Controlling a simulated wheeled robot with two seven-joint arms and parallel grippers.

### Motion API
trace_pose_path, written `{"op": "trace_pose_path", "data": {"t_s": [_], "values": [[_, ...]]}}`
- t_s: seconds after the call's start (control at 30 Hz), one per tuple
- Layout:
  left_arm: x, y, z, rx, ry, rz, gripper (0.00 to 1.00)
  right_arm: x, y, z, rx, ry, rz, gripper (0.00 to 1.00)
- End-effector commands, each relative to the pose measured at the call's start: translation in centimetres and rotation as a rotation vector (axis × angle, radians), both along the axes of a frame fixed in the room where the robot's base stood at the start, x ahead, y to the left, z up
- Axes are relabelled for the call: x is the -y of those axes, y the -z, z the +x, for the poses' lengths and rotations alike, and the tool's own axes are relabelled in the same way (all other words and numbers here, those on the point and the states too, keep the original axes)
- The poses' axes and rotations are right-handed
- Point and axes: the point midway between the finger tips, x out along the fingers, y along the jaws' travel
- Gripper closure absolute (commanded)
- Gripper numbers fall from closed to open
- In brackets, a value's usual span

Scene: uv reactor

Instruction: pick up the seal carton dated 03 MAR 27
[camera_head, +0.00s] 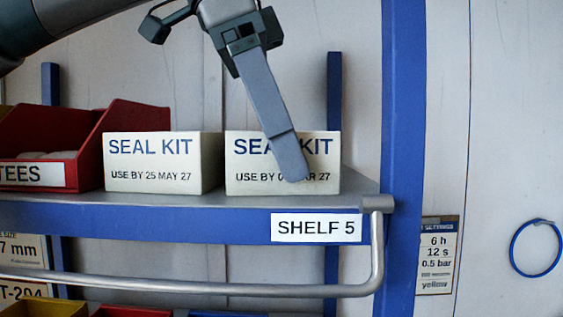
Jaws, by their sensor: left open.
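The seal carton on the right (245,165) is a cream box reading "SEAL KIT", standing upright on Shelf 5. Its date reads "USE BY 0", then a hidden digit, then "AR 27", with my finger covering part of it. A similar seal carton (152,162), dated 25 MAY 27, stands to its left with a small gap. My left gripper (288,165) reaches down from the top and is open. One long grey finger crosses in front of the right carton's face; I cannot tell whether it touches. My right gripper is not in view.
A red bin (85,140) labelled "TEES" stands left of the cartons. The shelf (200,217) has a blue front edge, and a metal rail (200,289) runs below it. A blue post (403,150) rises at the right. More bins sit below.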

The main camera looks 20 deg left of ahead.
Motion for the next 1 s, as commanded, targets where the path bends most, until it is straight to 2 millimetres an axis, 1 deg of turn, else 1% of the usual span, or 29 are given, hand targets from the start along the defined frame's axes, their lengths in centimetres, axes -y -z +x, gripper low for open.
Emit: {"op": "trace_pose_path", "data": {"t_s": [0.27,0.3,0.47,0.5,0.53,0.83,1.0], "values": [[0.00,0.01,0.00,0.000,0.000,0.000,0.16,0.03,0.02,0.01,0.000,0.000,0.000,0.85],[0.00,0.01,0.00,0.000,0.000,0.000,0.18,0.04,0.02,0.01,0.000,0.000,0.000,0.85],[0.00,0.01,0.00,0.000,0.000,0.000,0.56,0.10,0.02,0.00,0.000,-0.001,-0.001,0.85],[0.01,0.01,-0.01,0.000,0.000,0.000,0.66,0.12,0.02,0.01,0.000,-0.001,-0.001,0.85],[0.01,0.01,-0.01,0.000,0.000,0.000,0.68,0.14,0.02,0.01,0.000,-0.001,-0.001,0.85],[0.00,-0.13,-0.01,0.000,0.000,-0.001,0.68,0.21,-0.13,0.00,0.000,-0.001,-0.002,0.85],[-0.01,-0.58,-0.03,0.000,0.000,0.000,0.68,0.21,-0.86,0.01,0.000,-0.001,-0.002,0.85]]}}
